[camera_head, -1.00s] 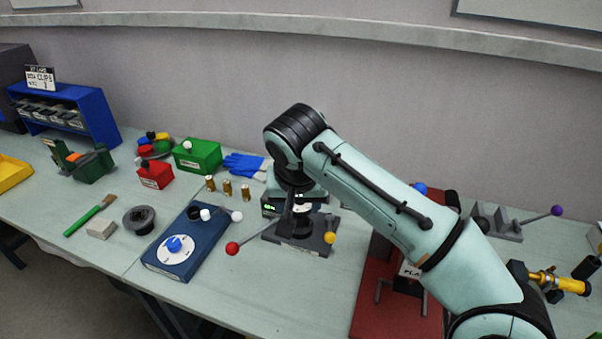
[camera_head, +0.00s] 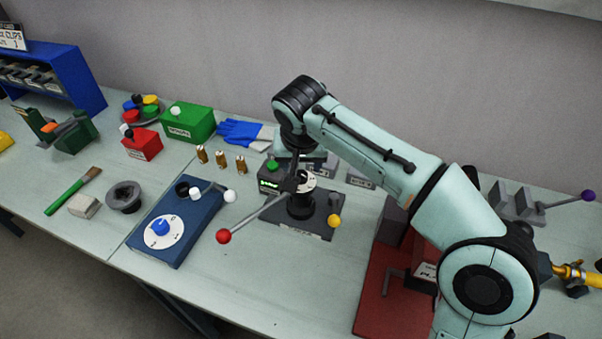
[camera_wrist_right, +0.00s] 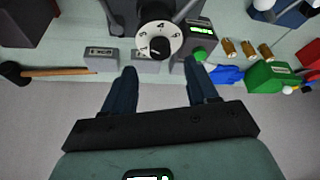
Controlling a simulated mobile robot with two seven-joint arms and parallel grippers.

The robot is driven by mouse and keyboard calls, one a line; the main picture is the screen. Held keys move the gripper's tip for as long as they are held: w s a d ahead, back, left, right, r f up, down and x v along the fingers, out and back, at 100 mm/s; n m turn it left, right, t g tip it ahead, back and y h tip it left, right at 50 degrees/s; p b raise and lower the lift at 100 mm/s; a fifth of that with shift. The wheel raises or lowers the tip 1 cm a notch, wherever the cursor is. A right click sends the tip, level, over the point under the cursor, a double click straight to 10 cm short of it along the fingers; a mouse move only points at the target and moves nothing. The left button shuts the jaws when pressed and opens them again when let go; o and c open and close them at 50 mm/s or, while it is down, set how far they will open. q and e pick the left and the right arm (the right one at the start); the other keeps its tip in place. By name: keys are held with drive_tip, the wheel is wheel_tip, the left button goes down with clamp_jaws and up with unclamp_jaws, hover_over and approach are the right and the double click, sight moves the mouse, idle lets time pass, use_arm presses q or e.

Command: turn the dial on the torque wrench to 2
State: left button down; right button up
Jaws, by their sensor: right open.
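A dark device with a white numbered dial (camera_head: 308,182) and a lit green display stands on a black base plate in the middle of the table. In the right wrist view the dial (camera_wrist_right: 159,40) shows numbers around a dark centre; its exact setting is hard to read. My right gripper (camera_wrist_right: 162,88) is open and empty, its two fingers pointing toward the device, with the dial ahead of the gap and apart from the fingers. In the head view my right gripper (camera_head: 292,172) is above the device and partly hides it. My left gripper is not in view.
A lever with a red ball (camera_head: 223,236) sticks out to the device's left. A blue box with a blue knob (camera_head: 160,228) stands further left, a red fixture (camera_head: 372,300) to the right. Brass pieces (camera_head: 220,158) and a green box (camera_head: 190,122) are behind left.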

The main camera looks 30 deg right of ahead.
sight(301, 174)
drive_tip(key=x, duration=0.5)
drive_tip(key=shift+w+f+b, duration=0.1)
drive_tip(key=shift+f+b, duration=0.25)
drive_tip(key=shift+b, duration=0.05)
drive_tip(key=c, duration=1.1)
